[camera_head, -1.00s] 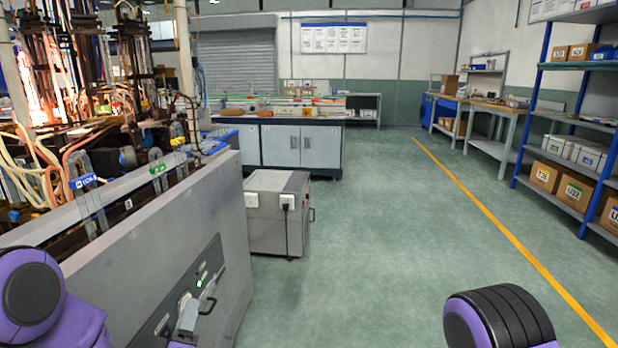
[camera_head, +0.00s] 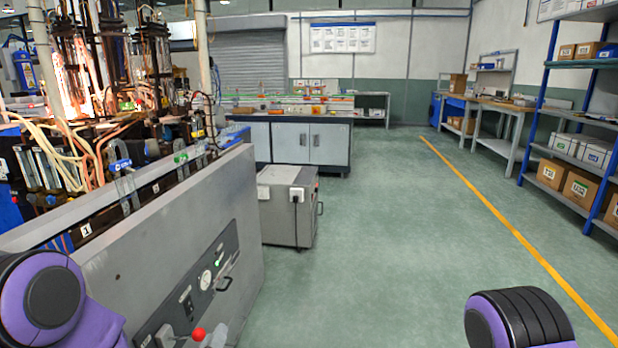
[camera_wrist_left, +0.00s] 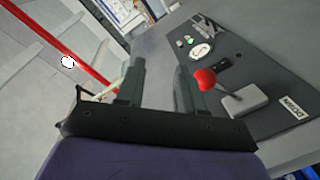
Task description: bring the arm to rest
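The sealing machine's grey front panel (camera_head: 170,235) stands at the left with a dark control plate (camera_head: 195,290). A lever with a red ball knob (camera_head: 198,334) sticks out at the plate's lower end. My left gripper (camera_wrist_left: 158,75) is open in the left wrist view, with nothing between its fingers. The red knob also shows there (camera_wrist_left: 205,79), just right of the right finger; I cannot tell whether they touch. In the head view, only a small grey part of the left gripper shows at the bottom edge, beside the knob. My right gripper is out of view.
A grey box unit (camera_head: 287,207) stands on the floor beyond the panel. A long workbench (camera_head: 300,143) is behind it. Shelves with cartons (camera_head: 582,187) line the right. The green floor in the middle (camera_head: 390,220) is clear.

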